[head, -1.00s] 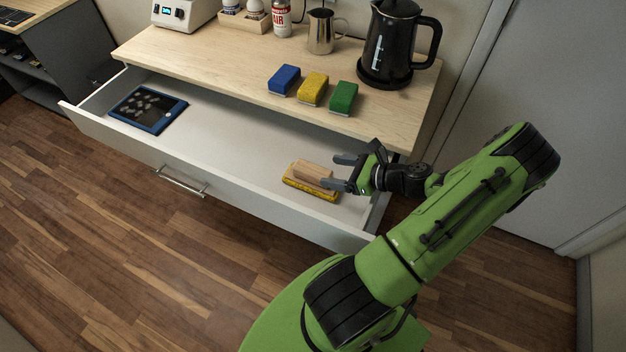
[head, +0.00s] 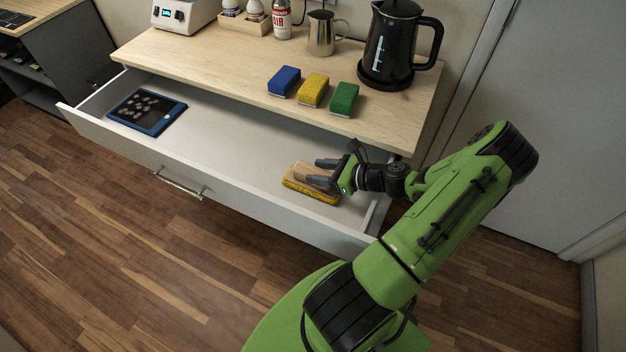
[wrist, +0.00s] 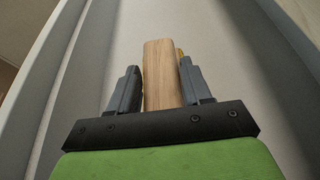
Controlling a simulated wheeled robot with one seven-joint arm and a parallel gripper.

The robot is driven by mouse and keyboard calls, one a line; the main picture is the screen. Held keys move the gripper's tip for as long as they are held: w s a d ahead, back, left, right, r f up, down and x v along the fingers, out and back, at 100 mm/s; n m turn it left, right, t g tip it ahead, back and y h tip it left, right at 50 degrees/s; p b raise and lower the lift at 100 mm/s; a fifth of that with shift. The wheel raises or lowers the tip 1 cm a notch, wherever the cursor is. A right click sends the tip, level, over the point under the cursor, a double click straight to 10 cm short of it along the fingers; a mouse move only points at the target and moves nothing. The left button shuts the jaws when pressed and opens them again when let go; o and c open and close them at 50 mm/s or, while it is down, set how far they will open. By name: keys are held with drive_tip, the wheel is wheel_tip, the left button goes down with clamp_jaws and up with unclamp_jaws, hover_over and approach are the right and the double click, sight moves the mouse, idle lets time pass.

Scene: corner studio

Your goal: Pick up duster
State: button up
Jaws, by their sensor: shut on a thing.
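The duster (head: 310,194) lies in the right end of the open drawer (head: 238,160), with a wooden handle on top and a yellow base below. My gripper (head: 320,172) is down at the duster, its two grey fingers on either side of the wooden handle. In the wrist view the handle (wrist: 161,75) runs between the fingers, and a bit of yellow shows by the right finger. My gripper is shut on the handle. The duster appears to rest on the drawer floor.
A dark tablet-like panel with a blue frame (head: 147,111) lies in the drawer's left end. On the desktop (head: 215,55) above stand blue (head: 284,81), yellow (head: 313,90) and green (head: 344,98) blocks, a metal jug (head: 322,33) and a black kettle (head: 391,50). The drawer's middle is clear.

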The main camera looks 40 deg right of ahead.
drive_tip(key=shift+r, duration=0.1)
clamp_jaws()
wheel_tip(320, 180, up, 10)
drive_tip(key=p, duration=0.4)
